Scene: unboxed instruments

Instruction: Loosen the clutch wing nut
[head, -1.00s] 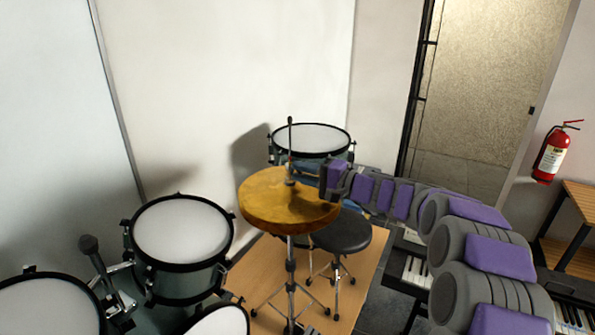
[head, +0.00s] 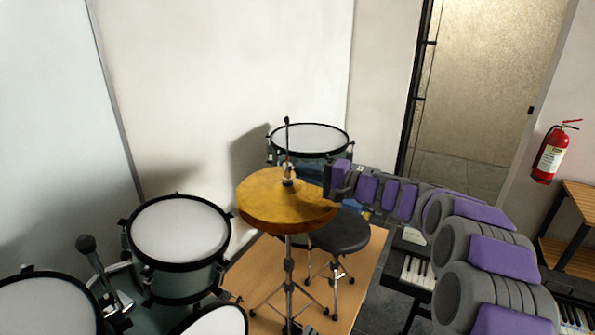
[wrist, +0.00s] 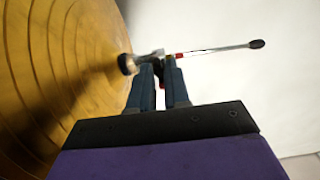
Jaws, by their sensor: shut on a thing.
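The gold hi-hat cymbals (head: 262,204) sit on a chrome stand, with the thin rod (head: 287,140) rising above them. The clutch (head: 288,173) is on the rod just above the top cymbal. In the wrist view, the cymbal (wrist: 60,85) fills the left side and the metal clutch (wrist: 140,60) sticks out from it; the rod (wrist: 220,48) runs right to a dark tip. My gripper (wrist: 160,70) is at the clutch, its two blue-grey fingers shut on a small part there. I take this for the wing nut, largely hidden between the fingers. Small red parts show beside the fingers.
Drums stand at the left (head: 180,231) and behind the cymbals (head: 310,140). A black stool (head: 341,232) is right of the stand on the wooden platform (head: 370,262). A keyboard (head: 415,272) lies under my arm. Open air surrounds the rod's top.

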